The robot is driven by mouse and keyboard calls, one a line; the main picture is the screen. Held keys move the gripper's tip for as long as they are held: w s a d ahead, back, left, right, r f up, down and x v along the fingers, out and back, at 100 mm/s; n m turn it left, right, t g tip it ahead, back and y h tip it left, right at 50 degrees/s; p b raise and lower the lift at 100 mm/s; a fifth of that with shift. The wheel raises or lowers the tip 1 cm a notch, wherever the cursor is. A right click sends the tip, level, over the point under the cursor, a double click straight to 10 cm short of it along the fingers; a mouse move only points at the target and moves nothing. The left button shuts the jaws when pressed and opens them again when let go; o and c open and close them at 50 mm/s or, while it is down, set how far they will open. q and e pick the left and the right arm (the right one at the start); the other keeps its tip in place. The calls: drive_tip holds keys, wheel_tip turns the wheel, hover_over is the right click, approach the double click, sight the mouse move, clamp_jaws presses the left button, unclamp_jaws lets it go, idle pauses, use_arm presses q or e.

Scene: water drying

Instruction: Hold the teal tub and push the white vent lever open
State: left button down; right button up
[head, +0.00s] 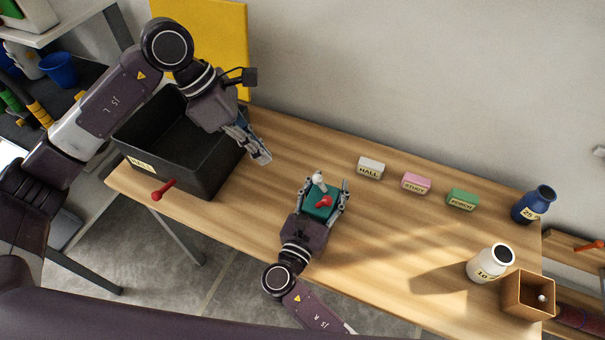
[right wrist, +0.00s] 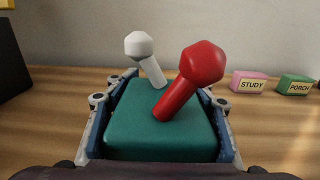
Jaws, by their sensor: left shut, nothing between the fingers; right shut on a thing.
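The teal tub (head: 322,203) sits at the middle of the wooden table, between the fingers of my right gripper (head: 324,190), which is shut on it. In the right wrist view the tub (right wrist: 160,135) fills the space between both fingers. A white lever (head: 319,181) with a knob stands on its far side, tilted left in the wrist view (right wrist: 146,58). A red lever (head: 324,202) stands nearer and leans right in the wrist view (right wrist: 190,80). My left gripper (head: 262,157) is shut and empty, left of and beyond the tub, apart from it.
A black bin (head: 190,165) with a red handle stands at the table's left. White HALL (head: 371,168), pink STUDY (head: 416,183) and green PORCH (head: 463,199) blocks line the back.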

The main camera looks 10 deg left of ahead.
sight(321, 185)
idle(0.3)
use_arm(q)
drive_tip(key=w+d+f, duration=0.1)
drive_tip(key=d+f, duration=0.7)
drive_tip(key=shift+d, duration=0.15)
